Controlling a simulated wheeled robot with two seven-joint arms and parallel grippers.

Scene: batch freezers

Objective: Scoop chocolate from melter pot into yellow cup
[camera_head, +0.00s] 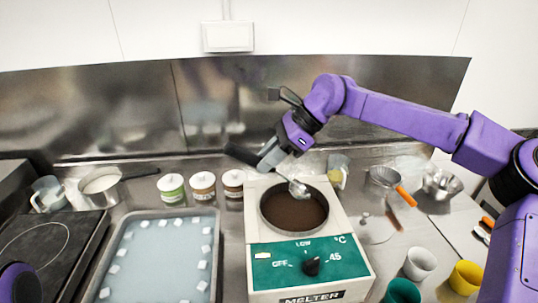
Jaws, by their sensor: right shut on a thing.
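The melter pot (268,209) is full of dark brown chocolate (293,212) and sits in a white and green melter (310,266). My right gripper (268,158) is above the pot's back left side, shut on a metal scoop (299,188). The scoop's head hangs over the back part of the pot; I cannot tell whether it touches the chocolate. The yellow cup (466,277) stands upright at the lower right, apart from the gripper. Only a purple part of my left arm shows at the lower left corner; its gripper is out of view.
A white cup (420,263) and a green cup (402,291) stand beside the yellow cup. A tray of blue liquid with white cubes (128,252) lies left of the melter. Several jars (203,185) stand behind. A strainer (383,177) and metal bowl (441,183) are at right.

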